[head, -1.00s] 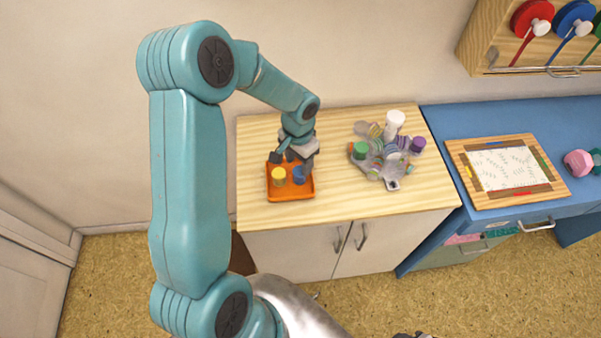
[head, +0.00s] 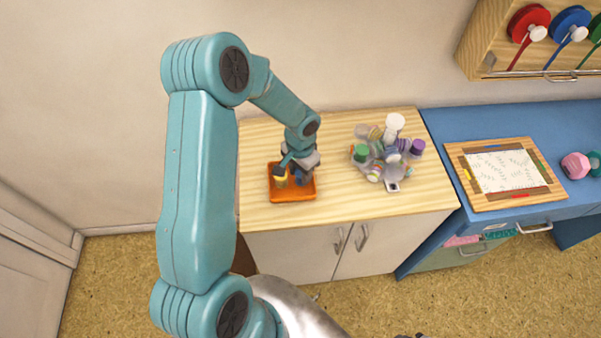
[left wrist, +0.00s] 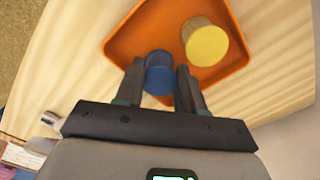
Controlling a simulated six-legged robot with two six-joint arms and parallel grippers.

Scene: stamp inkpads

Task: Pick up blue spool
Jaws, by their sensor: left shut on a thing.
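The blue spool (left wrist: 159,76) is between the two fingers of my left gripper (left wrist: 160,78) in the left wrist view. The fingers are shut on its sides. In the head view my left gripper (head: 293,174) is down at the orange tray (head: 292,195), and it mostly hides the blue spool. The yellow spool (left wrist: 206,42) stands in the tray beside the blue one; it also shows in the head view (head: 281,182), partly covered by a finger. I cannot tell whether the blue spool still touches the tray. My right gripper is not clearly in view.
A carousel (head: 393,185) with several colored pieces stands right of the tray on the wooden cabinet top (head: 340,202). A wood-framed board (head: 547,190) lies on the blue desk (head: 450,130). The cabinet top in front of the tray is clear.

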